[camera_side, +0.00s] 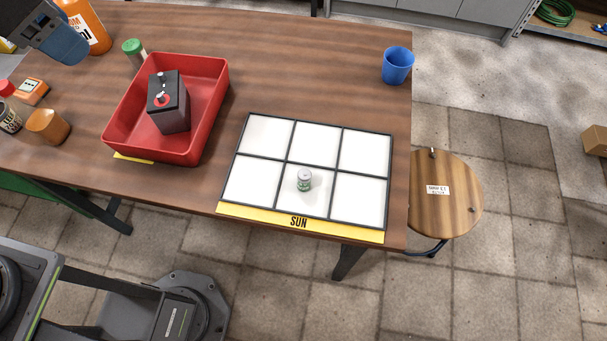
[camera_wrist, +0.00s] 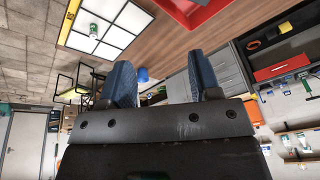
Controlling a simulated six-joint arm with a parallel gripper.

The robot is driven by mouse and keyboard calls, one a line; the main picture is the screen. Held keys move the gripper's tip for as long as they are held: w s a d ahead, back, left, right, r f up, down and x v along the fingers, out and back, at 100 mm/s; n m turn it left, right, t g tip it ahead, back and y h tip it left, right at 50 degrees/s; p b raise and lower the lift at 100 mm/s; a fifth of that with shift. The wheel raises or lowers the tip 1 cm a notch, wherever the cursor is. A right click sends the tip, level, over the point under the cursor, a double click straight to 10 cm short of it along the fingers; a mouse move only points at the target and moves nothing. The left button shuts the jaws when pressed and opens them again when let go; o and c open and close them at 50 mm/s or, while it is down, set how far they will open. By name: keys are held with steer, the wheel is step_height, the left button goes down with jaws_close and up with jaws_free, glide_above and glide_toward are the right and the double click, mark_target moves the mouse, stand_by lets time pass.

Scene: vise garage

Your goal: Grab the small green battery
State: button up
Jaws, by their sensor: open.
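The small green battery (camera_side: 304,179), a short green-and-white cylinder with a silvery top, stands upright in the front middle cell of a white six-cell panel (camera_side: 237,157) marked SUN. It also shows, small, near the top left of the wrist view (camera_wrist: 93,29). My gripper (camera_side: 66,45) is at the upper left of the side view, far from the battery and above the table. In the wrist view its two blue fingers (camera_wrist: 160,62) are spread apart with nothing between them.
A red tray (camera_side: 215,75) holding a black block-shaped battery (camera_side: 170,105) stands left of the panel. A blue cup (camera_side: 398,65) is at the back right. A green-capped jar (camera_side: 134,50) and several bottles crowd the left. A round stool (camera_side: 455,200) stands beyond the table's right edge.

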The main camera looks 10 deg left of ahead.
steer(key=w+d+f+m+g, duration=0.1)
steer(key=w+d+f+m, duration=0.15)
steer(key=d, duration=0.35)
steer(key=w+d+f+m+g, duration=0.1)
steer(key=w+d+f+m, duration=0.15)
steer(key=d, duration=0.35)
steer(key=m+g+y, duration=0.1)
steer(key=m+g, duration=0.1)
steer(key=m, duration=0.5)
glide_toward(305, 173)
step_height(305, 173, down, 6)
steer(key=shift+s+f, duration=0.3)
steer(key=shift+f, duration=1.25)
steer(key=shift+s+f, duration=0.2)
steer(key=shift+f, duration=1.25)
steer(key=c, duration=1)
steer(key=shift+r, duration=0.15)
